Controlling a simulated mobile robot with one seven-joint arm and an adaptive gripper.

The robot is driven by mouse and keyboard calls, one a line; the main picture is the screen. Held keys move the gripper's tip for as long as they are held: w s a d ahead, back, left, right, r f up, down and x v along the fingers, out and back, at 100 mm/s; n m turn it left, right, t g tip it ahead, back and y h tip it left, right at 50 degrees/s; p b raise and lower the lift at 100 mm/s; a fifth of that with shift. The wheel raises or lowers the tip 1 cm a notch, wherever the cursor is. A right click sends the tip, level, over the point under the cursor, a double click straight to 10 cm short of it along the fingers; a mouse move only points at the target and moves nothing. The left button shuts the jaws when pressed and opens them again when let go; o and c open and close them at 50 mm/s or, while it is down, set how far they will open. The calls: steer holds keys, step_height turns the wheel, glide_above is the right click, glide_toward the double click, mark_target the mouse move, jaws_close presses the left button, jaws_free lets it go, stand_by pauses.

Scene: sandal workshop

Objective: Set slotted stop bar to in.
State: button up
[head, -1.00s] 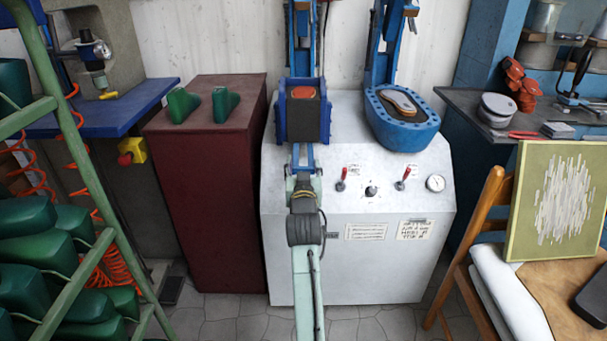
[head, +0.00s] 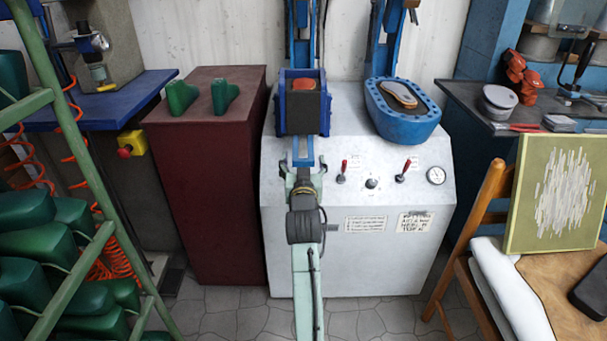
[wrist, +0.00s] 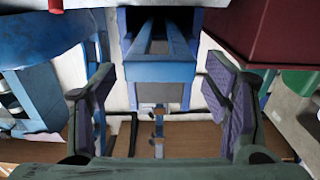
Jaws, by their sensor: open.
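The slotted stop bar appears to be the blue bar with a long open slot that juts toward me below the left press station (head: 303,105). In the wrist view the blue bar (wrist: 160,70) is in the centre, its near end facing my gripper. My gripper (head: 303,172) is in front of the bar in the head view, partly hidden by my own wrist. In the wrist view my gripper (wrist: 163,112) is open, one finger on each side of the bar's near end, with a gap on both sides. Neither finger visibly touches it.
The white press cabinet (head: 270,230) carries red-handled levers and a gauge. A blue sole-shaped press pad (head: 405,128) is to the right. A dark red cabinet (head: 205,200) with green shoe lasts is close on the left. A wooden chair (head: 462,250) stands front right.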

steer(key=s, duration=1)
steer(key=shift+s, duration=0.2)
